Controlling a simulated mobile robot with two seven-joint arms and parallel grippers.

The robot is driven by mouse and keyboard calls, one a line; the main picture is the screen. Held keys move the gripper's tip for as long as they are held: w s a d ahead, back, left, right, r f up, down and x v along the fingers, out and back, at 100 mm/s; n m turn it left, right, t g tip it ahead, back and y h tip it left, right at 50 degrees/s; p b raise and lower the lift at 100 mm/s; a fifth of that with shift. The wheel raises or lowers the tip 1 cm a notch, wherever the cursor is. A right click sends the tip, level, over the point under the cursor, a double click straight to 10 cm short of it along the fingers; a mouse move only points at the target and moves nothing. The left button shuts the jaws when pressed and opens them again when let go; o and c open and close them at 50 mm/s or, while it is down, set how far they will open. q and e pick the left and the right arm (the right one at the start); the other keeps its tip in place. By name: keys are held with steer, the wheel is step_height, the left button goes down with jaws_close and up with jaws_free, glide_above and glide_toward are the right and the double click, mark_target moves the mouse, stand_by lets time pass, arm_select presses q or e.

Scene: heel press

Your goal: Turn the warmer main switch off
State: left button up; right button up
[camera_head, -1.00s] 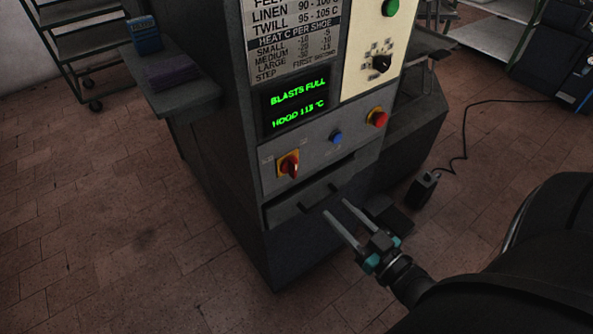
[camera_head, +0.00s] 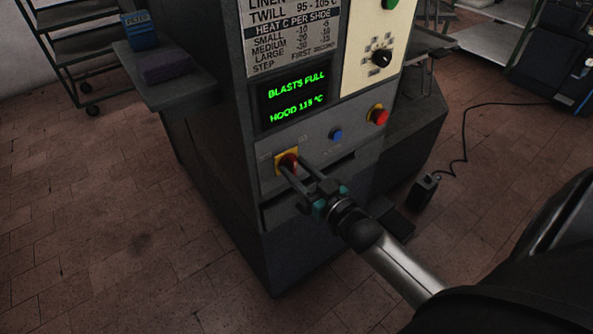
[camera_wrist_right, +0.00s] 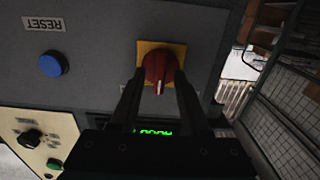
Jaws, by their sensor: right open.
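The main switch is a red rotary knob (camera_head: 287,162) on a yellow square plate, low on the left of the machine's front panel. In the right wrist view the red knob (camera_wrist_right: 160,72) shows between my finger tips, with its white mark toward the gripper. My right gripper (camera_head: 294,173) is open, its two fingers pointing at the knob, one on each side as seen from the wrist (camera_wrist_right: 158,95). I cannot tell whether the fingers touch the knob. The green display (camera_head: 296,97) reads BLASTS FULL and HOOD 113 °C or similar. My left gripper is not in view.
A blue button (camera_head: 336,134), labelled RESET in the wrist view, and a red button (camera_head: 378,115) sit right of the switch. A black dial (camera_head: 381,58) is above. A drawer lies below, partly hidden by my gripper. A side shelf (camera_head: 185,92) juts out left.

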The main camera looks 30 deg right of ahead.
steer(key=shift+w, duration=0.25)
jaws_close()
stand_by(0.5)
